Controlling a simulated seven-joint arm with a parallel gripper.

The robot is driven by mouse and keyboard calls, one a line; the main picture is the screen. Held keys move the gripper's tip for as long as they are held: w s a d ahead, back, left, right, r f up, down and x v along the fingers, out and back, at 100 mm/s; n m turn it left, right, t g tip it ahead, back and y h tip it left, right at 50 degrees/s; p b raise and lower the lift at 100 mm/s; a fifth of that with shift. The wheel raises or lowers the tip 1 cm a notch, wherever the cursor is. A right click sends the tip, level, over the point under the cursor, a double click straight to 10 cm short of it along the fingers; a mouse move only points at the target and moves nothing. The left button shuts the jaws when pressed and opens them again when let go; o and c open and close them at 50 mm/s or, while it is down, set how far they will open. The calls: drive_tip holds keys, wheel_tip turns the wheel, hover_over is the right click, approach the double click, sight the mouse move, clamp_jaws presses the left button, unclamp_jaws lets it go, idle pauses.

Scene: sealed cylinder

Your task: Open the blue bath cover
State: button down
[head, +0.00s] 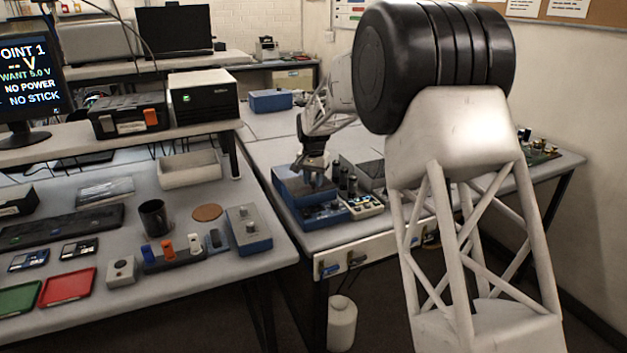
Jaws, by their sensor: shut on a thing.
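The blue bath (294,192) stands on the right-hand bench, left of its middle, at the bench's left edge. Its blue cover lies at the top of it, partly behind my gripper. My gripper (315,168) points down from above at the bath's right side. Its fingers are shut at the cover; the exact part held is too small and hidden to make out. I cannot tell whether the cover is lifted off the rim.
Dark bottles (347,182) and a pale tray of small parts (362,206) stand close right of the bath. A second blue box (270,100) lies farther back. A grey-topped blue box (248,229) is on the left bench. Bench room behind the bath is clear.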

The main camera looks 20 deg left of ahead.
drive_tip(key=w+a, duration=0.8)
drive_tip(key=shift+w, duration=0.15)
drive_tip(key=shift+w+a, duration=0.3)
drive_tip(key=shift+a, duration=0.1)
drive_tip(key=c, duration=0.8)
unclamp_jaws()
drive_tip(key=shift+c, duration=0.2)
drive_tip(key=shift+r, duration=0.1)
wheel_tip(320, 180, up, 8)
drive_tip(key=shift+f, duration=0.2)
